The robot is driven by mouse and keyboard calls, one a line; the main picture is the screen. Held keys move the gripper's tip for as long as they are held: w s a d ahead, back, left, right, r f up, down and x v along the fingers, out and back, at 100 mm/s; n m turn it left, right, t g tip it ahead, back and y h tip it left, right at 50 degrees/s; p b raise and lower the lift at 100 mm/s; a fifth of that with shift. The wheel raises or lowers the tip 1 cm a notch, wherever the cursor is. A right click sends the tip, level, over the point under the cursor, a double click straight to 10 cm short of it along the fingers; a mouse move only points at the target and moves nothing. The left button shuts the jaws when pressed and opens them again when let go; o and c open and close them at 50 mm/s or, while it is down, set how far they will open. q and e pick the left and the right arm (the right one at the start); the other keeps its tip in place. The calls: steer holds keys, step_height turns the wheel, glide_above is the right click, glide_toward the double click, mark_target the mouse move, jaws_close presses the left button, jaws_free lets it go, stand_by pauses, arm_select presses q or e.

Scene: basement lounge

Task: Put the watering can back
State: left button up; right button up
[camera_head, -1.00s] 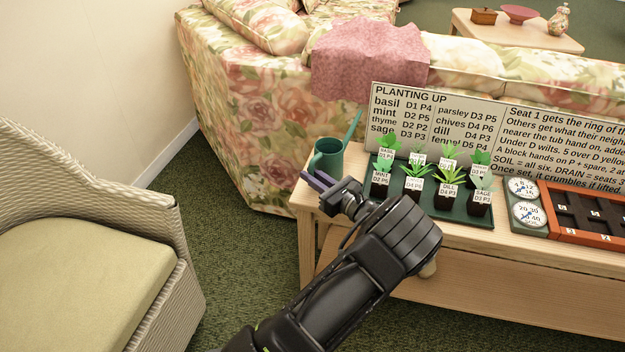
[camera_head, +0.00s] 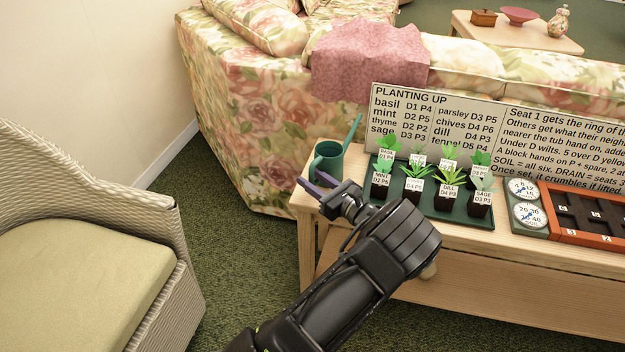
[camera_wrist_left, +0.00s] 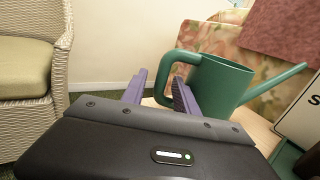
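The green watering can (camera_head: 328,160) stands upright on the left end of the wooden table, its long spout pointing up and to the right. It also shows in the left wrist view (camera_wrist_left: 219,85), with its handle loop toward my fingers. My left gripper (camera_head: 316,185) is open at the table's left end, just in front of the can. In the left wrist view its purple fingers (camera_wrist_left: 158,92) are apart. The handle's outer curve shows between them, and the right finger overlaps the handle's opening. I cannot tell whether they touch. My right gripper is out of view.
A dark green tray (camera_head: 455,216) of labelled potted herbs stands right of the can, before a "PLANTING UP" sign (camera_head: 405,122). Dials (camera_head: 525,201) and an orange-framed tray (camera_head: 566,235) lie further right. A floral sofa (camera_head: 245,110) is behind; a wicker chair (camera_head: 80,285) stands left.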

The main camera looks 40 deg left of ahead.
arm_select(q)
steer(key=shift+r, duration=0.2)
steer(key=s+d+p, duration=0.1)
steer(key=s+d, duration=0.1)
steer(key=d, duration=0.9)
steer(key=shift+s+d+f, duration=0.15)
steer(key=shift+d, duration=0.25)
